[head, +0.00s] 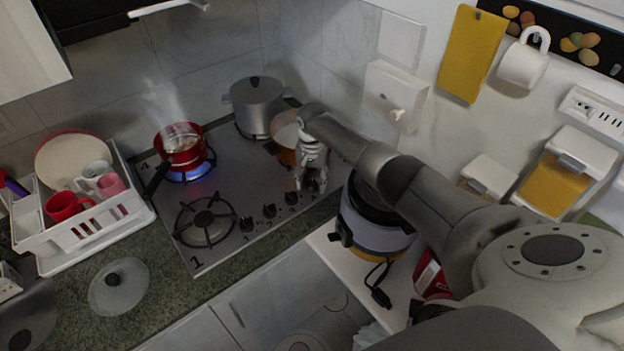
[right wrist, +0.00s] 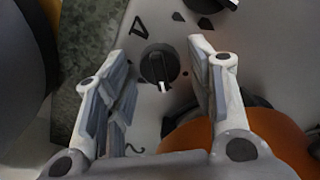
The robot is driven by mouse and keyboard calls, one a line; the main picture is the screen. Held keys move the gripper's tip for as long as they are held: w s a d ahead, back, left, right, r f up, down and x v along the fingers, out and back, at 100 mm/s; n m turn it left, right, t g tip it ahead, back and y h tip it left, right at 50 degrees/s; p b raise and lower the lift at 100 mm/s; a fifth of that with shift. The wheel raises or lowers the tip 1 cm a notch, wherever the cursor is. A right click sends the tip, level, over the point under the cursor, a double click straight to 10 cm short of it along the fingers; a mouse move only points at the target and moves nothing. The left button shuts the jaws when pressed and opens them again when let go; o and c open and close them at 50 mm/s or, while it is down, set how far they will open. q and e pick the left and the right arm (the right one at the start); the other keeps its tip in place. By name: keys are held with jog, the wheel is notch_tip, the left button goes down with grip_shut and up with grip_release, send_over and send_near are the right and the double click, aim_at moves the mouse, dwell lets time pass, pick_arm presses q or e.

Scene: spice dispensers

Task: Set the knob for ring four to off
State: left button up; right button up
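The dark round knob (right wrist: 157,66) sits on the cooktop panel in the right wrist view, beside a dark printed mark that looks like a 4. Its white pointer line points toward the bottom of that picture. My right gripper (right wrist: 160,52) is open, one finger on each side of the knob, with visible gaps between. In the head view my right gripper (head: 312,186) is at the right end of the knob row and hides this knob. A blue flame (head: 192,172) burns under the red pot (head: 181,147) at the back left. My left gripper is not in view.
Other knobs (head: 269,211) line the cooktop's (head: 230,190) front edge. A grey lidded pot (head: 256,105) and an orange pot (head: 287,132) stand behind my gripper. A rice cooker (head: 372,222) stands close at right. A dish rack (head: 85,235) is at left.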

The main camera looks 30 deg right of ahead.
jog(key=shift+c, duration=1.1)
jog(key=c, duration=0.5)
jog(key=shift+a, duration=0.1)
jog(key=shift+c, duration=0.3)
jog(key=n, duration=0.5)
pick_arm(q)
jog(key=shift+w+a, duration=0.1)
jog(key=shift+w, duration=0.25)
pick_arm(e)
jog(key=n, duration=0.4)
jog(key=shift+n, duration=0.3)
jog(key=shift+r+n, duration=0.1)
jog(key=shift+n, duration=0.2)
jog(key=o, duration=1.1)
